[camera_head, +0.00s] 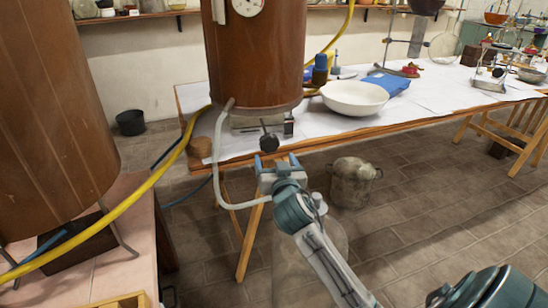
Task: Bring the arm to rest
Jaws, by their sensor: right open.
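My right gripper (277,161) is in the middle of the camera_head view, at the front edge of the white-covered table (440,98). Its blue-tipped fingers are apart, and I see nothing held between them. A small black knob-like piece (269,142) shows just beyond the fingertips; I cannot tell whether they touch it. The arm reaches up from the lower right. My left gripper is not in view.
Another brown vessel (50,120) with a yellow hose is at left. A metal pot (352,184) stands on the floor.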

